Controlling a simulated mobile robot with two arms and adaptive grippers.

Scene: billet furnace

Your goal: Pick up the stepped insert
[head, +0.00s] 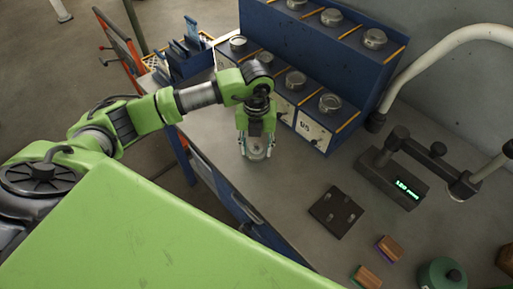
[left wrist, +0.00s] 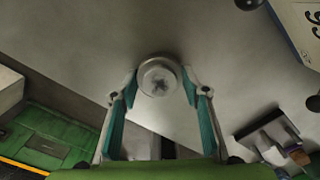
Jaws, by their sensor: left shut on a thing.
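The stepped insert (left wrist: 158,77), a round metal piece with a smaller raised top, shows between my left fingertips in the left wrist view. My left gripper (head: 256,148) points down over the grey bench near its left edge, in front of the blue rack. It is shut on the insert, which is mostly hidden by the fingers in the head view. In the left wrist view the teal-padded fingers of the left gripper (left wrist: 160,88) stand on both sides of the insert. My right gripper does not show.
The blue stepped rack (head: 360,75) holds several round metal pieces. A dark plate (head: 336,212) lies on the bench (head: 290,178), with a gauge with a green display (head: 393,178) to its right. Wooden-topped blocks (head: 389,249) and a green round object (head: 441,274) are nearer. Bench around the gripper is clear.

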